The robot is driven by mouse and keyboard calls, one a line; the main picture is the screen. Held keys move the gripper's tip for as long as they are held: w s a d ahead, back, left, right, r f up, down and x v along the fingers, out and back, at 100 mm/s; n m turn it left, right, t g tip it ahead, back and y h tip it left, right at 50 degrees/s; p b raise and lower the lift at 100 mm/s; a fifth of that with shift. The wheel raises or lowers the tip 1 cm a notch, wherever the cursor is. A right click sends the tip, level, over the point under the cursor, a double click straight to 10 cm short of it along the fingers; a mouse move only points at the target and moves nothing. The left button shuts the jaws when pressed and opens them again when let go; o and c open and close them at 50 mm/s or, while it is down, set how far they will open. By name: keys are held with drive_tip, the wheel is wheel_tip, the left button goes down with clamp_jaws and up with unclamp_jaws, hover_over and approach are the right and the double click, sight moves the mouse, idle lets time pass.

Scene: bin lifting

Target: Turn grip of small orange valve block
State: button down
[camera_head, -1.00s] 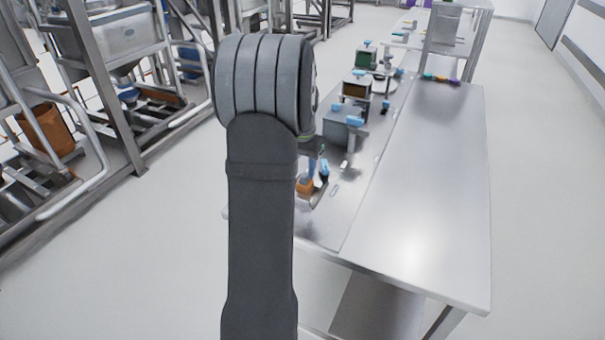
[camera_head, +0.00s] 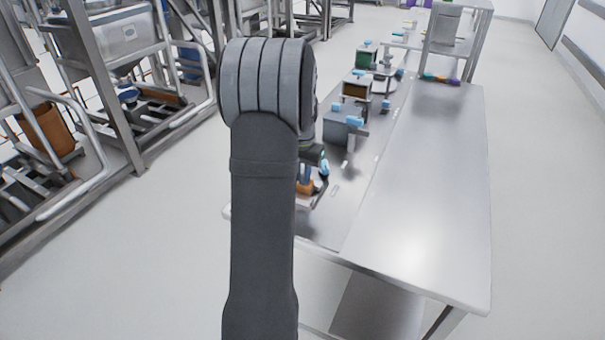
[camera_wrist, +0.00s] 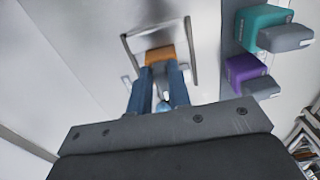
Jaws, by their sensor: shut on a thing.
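The small orange valve block (camera_head: 304,187) sits near the front left of the metal table, partly hidden behind my arm in the head view. In the wrist view the orange block (camera_wrist: 160,55) lies at the tips of my gripper's two blue fingers, inside a thin metal frame (camera_wrist: 190,50). My gripper (camera_wrist: 160,72) is shut on the orange valve block's grip. The fingers hide most of the contact, and the grip's exact angle cannot be told.
In the wrist view a teal block (camera_wrist: 262,24) and a purple block (camera_wrist: 244,70), each with a grey part, stand to the right. In the head view a grey block with a light blue handle (camera_head: 338,128) stands behind the orange one. The table's right side (camera_head: 425,190) is bare.

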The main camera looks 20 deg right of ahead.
drive_tip(key=shift+d+n, duration=0.1)
drive_tip(key=shift+n, duration=0.4)
drive_tip(key=n, duration=0.3)
drive_tip(key=shift+s+d+n, duration=0.2)
drive_tip(key=shift+d+n, duration=0.05)
drive_tip(key=shift+n, duration=0.15)
drive_tip(key=n, duration=0.4)
drive_tip(key=shift+d+n, duration=0.3)
drive_tip(key=n, duration=0.4)
drive_tip(key=shift+d, duration=0.3)
drive_tip(key=shift+w+d+n, duration=0.1)
drive_tip(key=shift+d+n, duration=0.05)
drive_tip(key=shift+n, duration=0.9)
drive_tip(key=shift+w+d+n, duration=0.1)
drive_tip(key=shift+n, duration=0.95)
drive_tip(key=c, duration=1.3)
unclamp_jaws()
